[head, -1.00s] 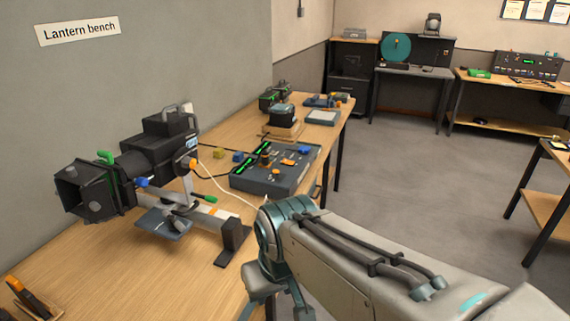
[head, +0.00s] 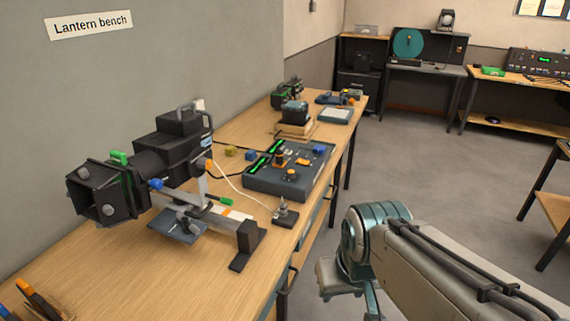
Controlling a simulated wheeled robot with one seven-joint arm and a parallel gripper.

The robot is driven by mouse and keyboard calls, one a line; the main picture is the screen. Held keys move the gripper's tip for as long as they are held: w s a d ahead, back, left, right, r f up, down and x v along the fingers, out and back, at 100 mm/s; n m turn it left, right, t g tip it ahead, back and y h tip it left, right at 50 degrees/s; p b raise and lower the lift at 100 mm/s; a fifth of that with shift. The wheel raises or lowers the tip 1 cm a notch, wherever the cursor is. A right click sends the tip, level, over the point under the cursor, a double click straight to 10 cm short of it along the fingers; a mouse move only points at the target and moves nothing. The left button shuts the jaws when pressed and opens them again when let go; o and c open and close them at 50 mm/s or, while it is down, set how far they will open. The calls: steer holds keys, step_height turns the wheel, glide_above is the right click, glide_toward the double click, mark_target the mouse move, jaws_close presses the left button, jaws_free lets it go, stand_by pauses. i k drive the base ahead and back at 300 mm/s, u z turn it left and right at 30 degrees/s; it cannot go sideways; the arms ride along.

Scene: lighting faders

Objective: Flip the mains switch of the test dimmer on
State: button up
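A dark grey control box (head: 262,183) with lit green strips, orange knobs and a blue part on its top lies on the lantern bench. It may be the test dimmer; I cannot read a label on it. I cannot make out its mains switch or that switch's position. A small grey device with an upright post (head: 286,212) stands near the bench's front edge, by the end of a white cable. My arm reaches in from the lower right, its teal joint off the bench edge.
A black stage lantern (head: 170,150) lies on the wooden bench (head: 110,275), left of the control box. Bare bench lies in front of it. Smaller devices (head: 294,112) stand farther back. Other tables (head: 505,85) line the far wall. The floor (head: 430,150) between is clear.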

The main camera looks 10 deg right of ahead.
mark_target(300, 162)
steer(key=k, duration=0.65)
steer(key=z, duration=0.8)
steer(key=i, duration=2.35)
steer(key=u, duration=1.05)
